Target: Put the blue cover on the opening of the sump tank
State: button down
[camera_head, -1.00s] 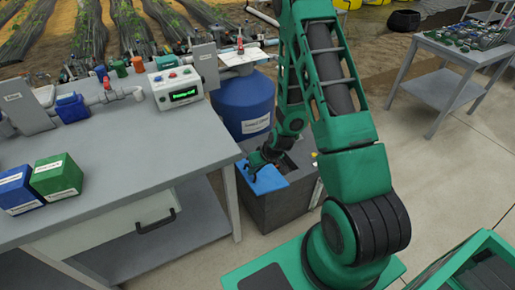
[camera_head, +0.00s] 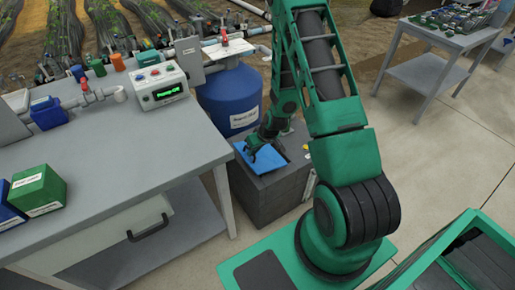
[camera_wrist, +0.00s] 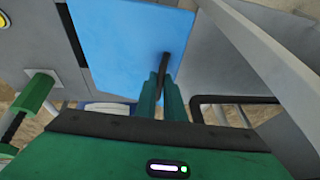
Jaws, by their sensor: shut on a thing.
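The blue cover (camera_head: 264,160) is a flat square plate with a dark upright handle (camera_wrist: 164,66). My gripper (camera_head: 254,149) is shut on that handle. In the wrist view the cover (camera_wrist: 120,45) lies beyond my narrow green fingers (camera_wrist: 160,90). The sump tank (camera_head: 268,200) is a dark grey box between the workbench and my arm. The cover is over the left part of its top, and a dark strip of the opening (camera_wrist: 73,35) shows along one side of the cover. I cannot tell whether the cover touches the tank.
A grey workbench (camera_head: 120,165) stands close on the left, its leg near the tank. A blue drum (camera_head: 230,100) stands behind the tank. A yellow knob (camera_wrist: 4,21) is on the tank's top. Open concrete floor (camera_head: 440,140) lies to the right.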

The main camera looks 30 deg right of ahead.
aim_at(260, 157)
jog(key=d, duration=0.2)
jog(key=w, duration=0.1)
jog(key=shift+d+f, duration=0.25)
jog(key=shift+d, duration=0.15)
jog(key=shift+d+f, duration=0.15)
jog(key=shift+f, duration=3.2)
jog(key=shift+f, duration=0.6)
jog(key=shift+s+f, duration=0.15)
jog(key=shift+f, duration=0.3)
jog(key=c, duration=1.9)
grip_release()
jog(key=shift+f, duration=0.1)
jog(key=shift+o, duration=0.7)
